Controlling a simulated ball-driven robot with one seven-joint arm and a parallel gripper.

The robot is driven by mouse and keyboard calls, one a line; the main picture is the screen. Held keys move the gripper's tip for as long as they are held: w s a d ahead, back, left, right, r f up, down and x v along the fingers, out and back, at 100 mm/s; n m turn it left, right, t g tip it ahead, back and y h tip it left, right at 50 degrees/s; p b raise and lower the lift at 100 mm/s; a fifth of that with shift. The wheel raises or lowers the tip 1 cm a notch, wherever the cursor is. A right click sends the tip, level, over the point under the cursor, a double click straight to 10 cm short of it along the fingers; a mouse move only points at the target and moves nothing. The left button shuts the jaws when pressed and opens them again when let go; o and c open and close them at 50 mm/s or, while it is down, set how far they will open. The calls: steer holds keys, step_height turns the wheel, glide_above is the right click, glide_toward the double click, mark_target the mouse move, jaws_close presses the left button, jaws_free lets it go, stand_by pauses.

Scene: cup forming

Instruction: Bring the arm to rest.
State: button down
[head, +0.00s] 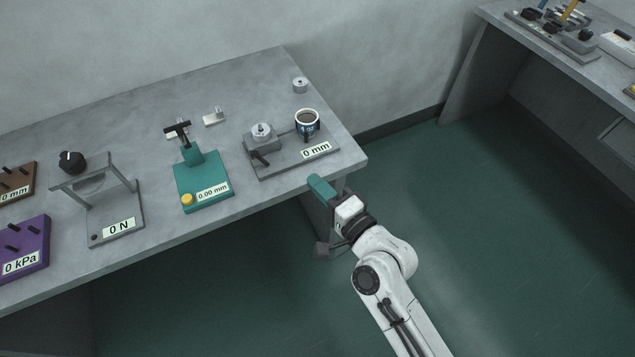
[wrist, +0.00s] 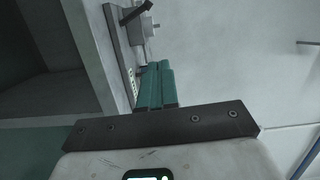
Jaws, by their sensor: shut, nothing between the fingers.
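My gripper (head: 322,190) is shut and empty. In the head view its teal fingers are near the right front corner of the grey bench (head: 260,75), with the floor below and behind my arm. In the wrist view the gripper (wrist: 157,85) shows its teal fingers side by side with nothing held. I cannot tell its exact height relative to the bench top.
A plate marked 0 mm (head: 316,151) carries a dark cup (head: 307,124) close to the fingers. A teal device (head: 204,184), a grey frame marked 0 N (head: 115,215) and a purple block (head: 24,250) stand farther left. Another bench (head: 480,50) is at upper right. Open green floor (head: 520,230) lies right.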

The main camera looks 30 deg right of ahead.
stand_by(0.3)
steer(key=s+d+f+n+g, duration=0.2)
steer(key=s+f+n+g, duration=0.7)
steer(key=s+n, duration=0.15)
steer(key=s+d+n+g+h, duration=0.2)
steer(key=s+d+g, duration=0.1)
steer(key=s, duration=0.5)
steer(key=s+d+n+g+h, duration=0.2)
steer(key=s+d+g, duration=0.2)
steer(key=s, duration=0.4)
steer(key=shift+d+f, duration=0.3)
steer(key=shift+d, duration=0.1)
